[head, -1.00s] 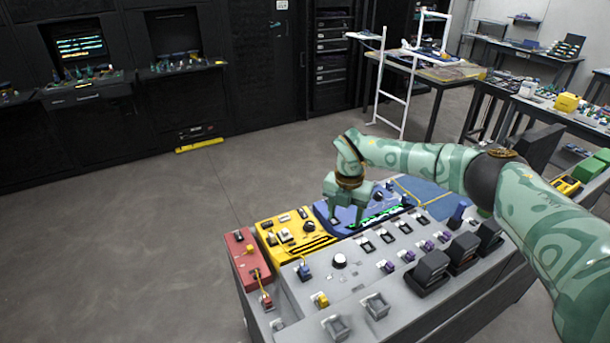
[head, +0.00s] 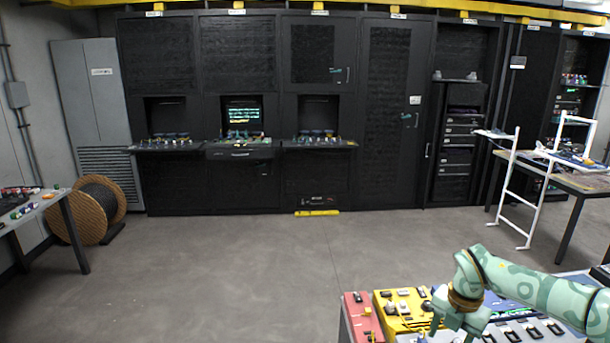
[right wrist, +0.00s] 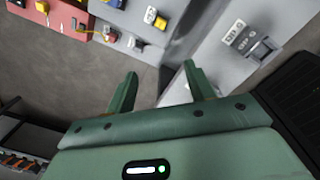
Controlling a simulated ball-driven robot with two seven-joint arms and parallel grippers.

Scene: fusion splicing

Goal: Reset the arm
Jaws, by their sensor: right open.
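My right arm comes in from the lower right of the head view. Its green gripper (head: 455,330) hangs over the console, partly cut off by the bottom edge. In the right wrist view, the two fingers of my right gripper (right wrist: 160,72) stand apart with nothing between them. Below them are parts of the grey console (right wrist: 135,18) and its red panel (right wrist: 62,12). My left gripper is not in the frames.
The console's red panel (head: 360,312) and yellow panel (head: 395,301) show at the bottom right. Black cabinets (head: 390,120) line the back wall. A cable reel (head: 85,212) and a table (head: 62,205) stand at the left. A white frame (head: 512,185) stands right. The middle floor is clear.

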